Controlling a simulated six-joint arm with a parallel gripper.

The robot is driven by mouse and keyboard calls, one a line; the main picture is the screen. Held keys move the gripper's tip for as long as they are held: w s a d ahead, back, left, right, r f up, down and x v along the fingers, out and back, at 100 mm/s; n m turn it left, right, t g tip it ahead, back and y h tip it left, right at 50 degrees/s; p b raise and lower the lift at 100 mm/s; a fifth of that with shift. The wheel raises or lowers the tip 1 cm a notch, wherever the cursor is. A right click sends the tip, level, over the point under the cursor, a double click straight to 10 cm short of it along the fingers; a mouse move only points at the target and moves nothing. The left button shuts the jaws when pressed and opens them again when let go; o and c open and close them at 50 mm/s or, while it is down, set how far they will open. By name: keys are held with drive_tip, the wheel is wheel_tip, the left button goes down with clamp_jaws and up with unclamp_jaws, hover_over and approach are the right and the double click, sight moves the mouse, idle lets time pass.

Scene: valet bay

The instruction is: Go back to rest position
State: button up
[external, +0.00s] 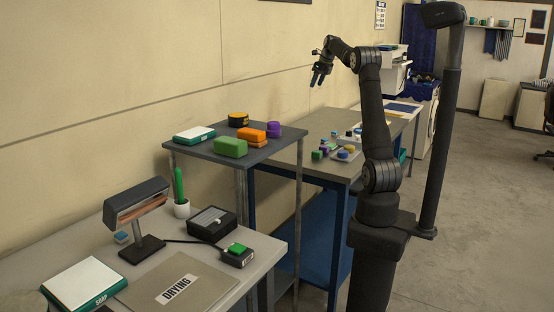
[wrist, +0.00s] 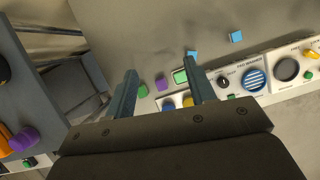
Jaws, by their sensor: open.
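My gripper (external: 318,80) is raised in the air above the tables in the external view, with its fingers pointing down. It is open and holds nothing. In the wrist view its two fingers (wrist: 162,76) stand apart. Between and beyond them, well below, show a table top (wrist: 130,30) and a pale panel with knobs and dials (wrist: 285,88). My gripper touches nothing that I can see.
A dark stand (external: 200,152) carries green, orange, purple and black items. A heat lamp (external: 137,205) and a drying mat (external: 180,285) are on the front table. Small coloured blocks (external: 317,156) lie on the work table. The air around my gripper is clear.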

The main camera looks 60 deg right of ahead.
drive_tip(key=shift+w+a, duration=0.8)
drive_tip(key=shift+w, duration=0.2)
drive_tip(key=shift+d, duration=0.1)
drive_tip(key=s+d+f+m, duration=0.1)
drive_tip(key=s+d, duration=0.4)
drive_tip(key=s, duration=0.3)
drive_tip(key=s+d+f+m+h, duration=0.1)
drive_tip(key=s+d+f+m, duration=0.1)
drive_tip(key=s+d, duration=0.3)
drive_tip(key=s, duration=0.4)
